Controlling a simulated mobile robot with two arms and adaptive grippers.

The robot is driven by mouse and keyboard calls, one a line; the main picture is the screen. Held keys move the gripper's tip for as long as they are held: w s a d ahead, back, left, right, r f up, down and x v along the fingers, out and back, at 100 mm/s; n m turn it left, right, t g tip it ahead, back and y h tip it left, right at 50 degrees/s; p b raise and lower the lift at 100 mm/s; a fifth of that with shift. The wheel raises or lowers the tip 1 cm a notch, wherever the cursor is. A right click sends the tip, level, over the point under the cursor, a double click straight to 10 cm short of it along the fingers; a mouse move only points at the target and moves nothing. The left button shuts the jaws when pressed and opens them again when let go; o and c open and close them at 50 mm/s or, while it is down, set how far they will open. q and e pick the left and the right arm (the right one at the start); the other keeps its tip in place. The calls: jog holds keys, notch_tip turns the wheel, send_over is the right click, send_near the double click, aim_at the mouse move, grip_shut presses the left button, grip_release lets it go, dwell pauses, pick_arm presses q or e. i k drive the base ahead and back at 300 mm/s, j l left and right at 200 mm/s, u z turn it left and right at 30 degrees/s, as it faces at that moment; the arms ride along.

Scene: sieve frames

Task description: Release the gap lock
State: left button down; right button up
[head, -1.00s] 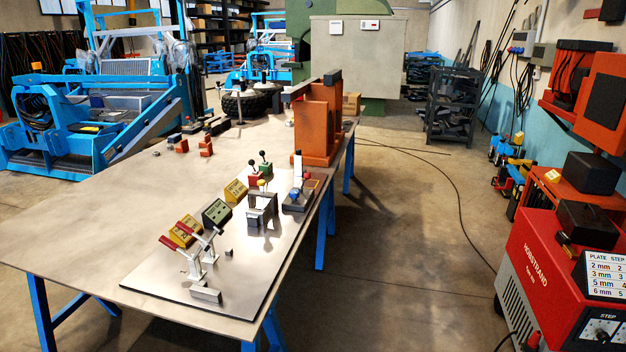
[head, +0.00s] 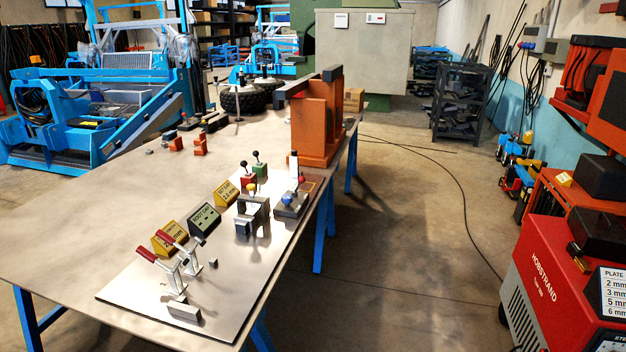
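A bright metal plate (head: 232,290) lies on the workbench and carries several fixtures. Two toggle clamps with red handles, a nearer one (head: 147,256) and a farther one (head: 168,238), stand at its near end with handles tilted up to the left. Behind them are a yellow label block (head: 161,246), a dark label block (head: 204,219) and another yellow block (head: 227,193). Black-knobbed levers stand on a red block (head: 248,180) and a green block (head: 261,171). I cannot tell which part is the gap lock. Neither of my grippers is in view.
A grey bracket (head: 253,207) and a grey unit with coloured knobs (head: 291,204) stand at the plate's right side. A tall orange fixture (head: 316,125) stands at the bench's far right. Floor is open right of the bench, crossed by a cable; a red welder (head: 546,272) stands beyond.

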aim_at(301, 179)
jog(key=i+l, duration=0.4)
jog(key=i+l+u, duration=0.1)
jog(key=i+l, duration=0.25)
jog(key=l, duration=0.15)
